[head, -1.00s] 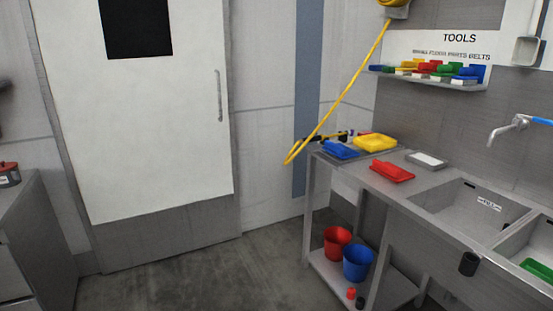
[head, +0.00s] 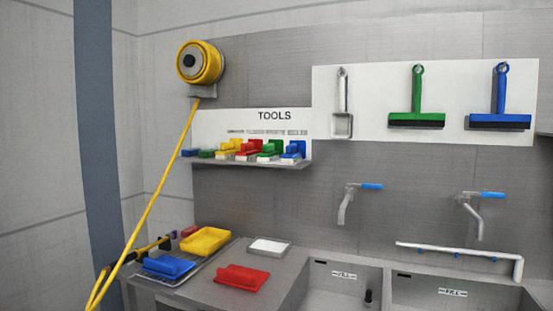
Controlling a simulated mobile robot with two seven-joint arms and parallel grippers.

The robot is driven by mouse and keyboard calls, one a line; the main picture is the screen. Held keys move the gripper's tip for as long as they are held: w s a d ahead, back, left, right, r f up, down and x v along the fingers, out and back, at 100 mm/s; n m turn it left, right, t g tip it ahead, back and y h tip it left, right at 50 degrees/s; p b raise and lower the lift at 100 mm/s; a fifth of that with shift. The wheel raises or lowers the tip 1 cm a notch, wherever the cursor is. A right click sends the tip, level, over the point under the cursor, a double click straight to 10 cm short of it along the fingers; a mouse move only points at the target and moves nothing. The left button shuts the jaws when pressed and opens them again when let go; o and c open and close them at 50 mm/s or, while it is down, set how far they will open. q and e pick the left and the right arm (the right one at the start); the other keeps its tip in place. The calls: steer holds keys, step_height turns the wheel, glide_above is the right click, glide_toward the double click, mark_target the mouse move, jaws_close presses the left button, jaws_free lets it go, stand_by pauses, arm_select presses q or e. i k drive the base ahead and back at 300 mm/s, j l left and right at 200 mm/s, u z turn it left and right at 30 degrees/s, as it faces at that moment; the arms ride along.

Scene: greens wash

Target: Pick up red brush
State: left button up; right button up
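A red brush (head: 247,151) stands in a row of coloured brushes on the wall shelf under the TOOLS sign. A larger flat red item (head: 242,278) with a raised grip lies on the steel counter, left of the sinks; I cannot tell whether it is a brush or a scoop. Neither of my grippers is in view.
The wall shelf (head: 250,165) is above the counter. A yellow tray (head: 205,241), a blue item (head: 167,267) and a white block (head: 269,247) are near the red item. A yellow hose (head: 155,190) hangs at left. Taps (head: 345,205) overhang the sinks (head: 345,285).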

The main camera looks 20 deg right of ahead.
mark_target(247, 153)
steer(key=i+j+z, duration=0.25)
steer(key=z, duration=0.15)
steer(key=i+j+z, duration=0.15)
steer(key=z, duration=0.2)
steer(key=i+j+z, duration=0.15)
steer(key=j+z, duration=0.25)
steer(key=i+j+z, duration=0.1)
steer(key=j+z, duration=0.65)
steer(key=j, duration=0.1)
